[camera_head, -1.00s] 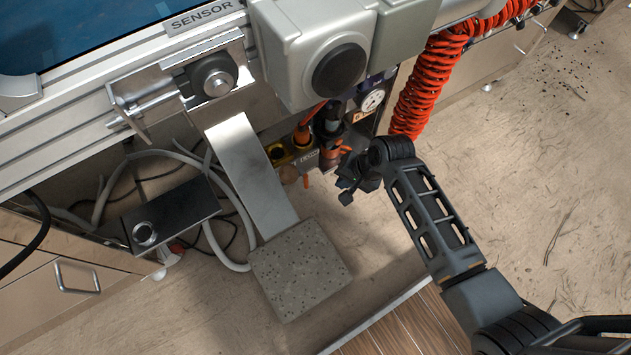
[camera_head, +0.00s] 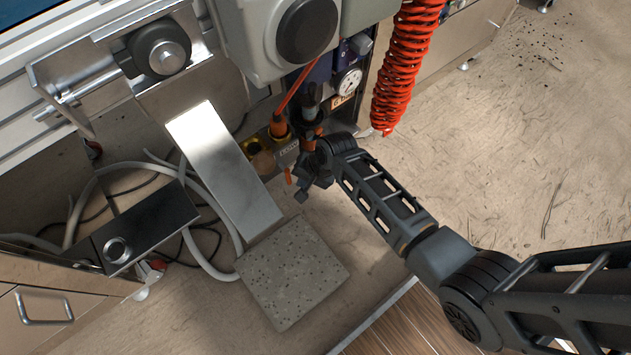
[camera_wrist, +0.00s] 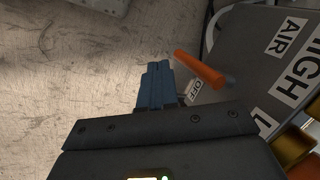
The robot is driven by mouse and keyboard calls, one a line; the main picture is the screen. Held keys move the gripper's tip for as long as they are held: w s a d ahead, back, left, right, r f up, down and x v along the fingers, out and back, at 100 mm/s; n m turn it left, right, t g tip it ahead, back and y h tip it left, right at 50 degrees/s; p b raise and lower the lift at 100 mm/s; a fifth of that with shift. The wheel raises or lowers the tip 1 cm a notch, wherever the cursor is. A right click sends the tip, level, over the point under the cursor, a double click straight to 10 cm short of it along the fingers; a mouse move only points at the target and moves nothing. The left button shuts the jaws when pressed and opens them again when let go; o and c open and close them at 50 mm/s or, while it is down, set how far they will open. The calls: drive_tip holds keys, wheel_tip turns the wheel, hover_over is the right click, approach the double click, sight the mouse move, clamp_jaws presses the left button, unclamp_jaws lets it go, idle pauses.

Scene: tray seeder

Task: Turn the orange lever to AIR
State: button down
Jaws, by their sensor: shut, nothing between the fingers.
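The orange lever (camera_wrist: 200,69) shows in the wrist view, pointing up and left from a dark grey panel, with its tip just right of my fingers. An AIR label (camera_wrist: 287,36) is on the panel to the lever's upper right, and an OFF label (camera_wrist: 193,91) is just below the lever, partly behind my fingers. My gripper (camera_wrist: 158,68) is shut and empty, close to the lever; I cannot tell if they touch. In the head view my gripper (camera_head: 302,192) is beside the small orange lever (camera_head: 287,176), below the machine's valve area.
A steel chute (camera_head: 222,165) slopes down to a speckled grey block (camera_head: 292,272) left of my gripper. A red coiled hose (camera_head: 408,62) hangs to the right. Open floor lies to the right.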

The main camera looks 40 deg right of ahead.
drive_tip(key=shift+w+a, duration=0.35)
drive_tip(key=shift+w, duration=0.2)
